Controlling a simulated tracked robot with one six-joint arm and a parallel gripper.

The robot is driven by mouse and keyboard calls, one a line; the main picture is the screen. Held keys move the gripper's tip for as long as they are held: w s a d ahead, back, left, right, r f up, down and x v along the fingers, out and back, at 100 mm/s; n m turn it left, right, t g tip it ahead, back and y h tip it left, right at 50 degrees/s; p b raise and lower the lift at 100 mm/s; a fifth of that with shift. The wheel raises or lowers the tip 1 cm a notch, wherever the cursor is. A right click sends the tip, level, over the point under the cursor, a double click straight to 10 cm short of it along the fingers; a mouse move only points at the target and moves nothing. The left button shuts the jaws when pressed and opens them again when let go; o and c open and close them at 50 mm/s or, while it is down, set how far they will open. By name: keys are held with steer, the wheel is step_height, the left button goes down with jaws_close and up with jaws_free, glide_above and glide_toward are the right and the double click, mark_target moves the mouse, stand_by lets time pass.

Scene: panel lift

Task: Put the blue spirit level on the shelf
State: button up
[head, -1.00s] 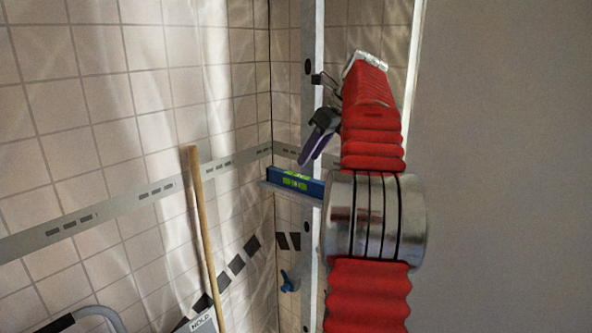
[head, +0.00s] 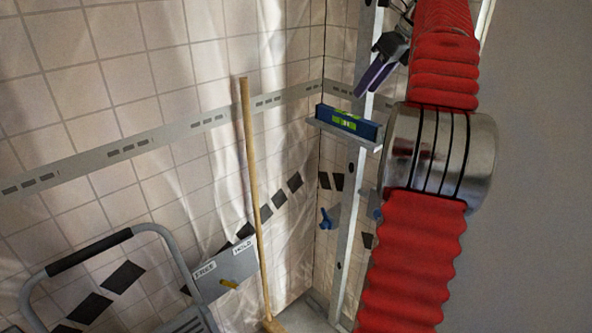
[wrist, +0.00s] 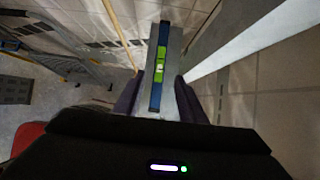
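The blue spirit level (head: 347,122), with a green-yellow middle, lies on a small grey shelf (head: 345,138) on the metal post in the head view. In the wrist view the level (wrist: 155,95) runs lengthwise away from me, with the grey shelf (wrist: 176,45) under it. My gripper (head: 371,82) hangs above the level's right part in the head view. In the wrist view the two purple fingers of my gripper (wrist: 158,98) stand apart on either side of the level's near end. They look higher than the level, and no grip on it shows.
A metal post (head: 352,200) stands close by my gripper. A wooden pole (head: 250,180) leans at the tiled wall. A grey stepladder (head: 165,235) is at lower left, near a panel marked FREE and HOLD (head: 226,270). A slotted rail (head: 130,146) crosses the wall.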

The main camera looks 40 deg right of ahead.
steer(key=w+a+f+n+g, duration=0.1)
steer(key=a+f+n, duration=0.1)
steer(key=a+n, duration=0.9)
steer(key=a+f+n, duration=0.3)
steer(key=a+n, duration=0.2)
steer(key=a, duration=1.3)
steer(key=s+a+f+n, duration=1.6)
steer(key=a+f+n, duration=0.1)
steer(key=a+n, duration=0.1)
steer(key=shift+a+n+h, duration=0.15)
steer(key=shift+n+h, duration=0.15)
steer(key=shift+n, duration=0.2)
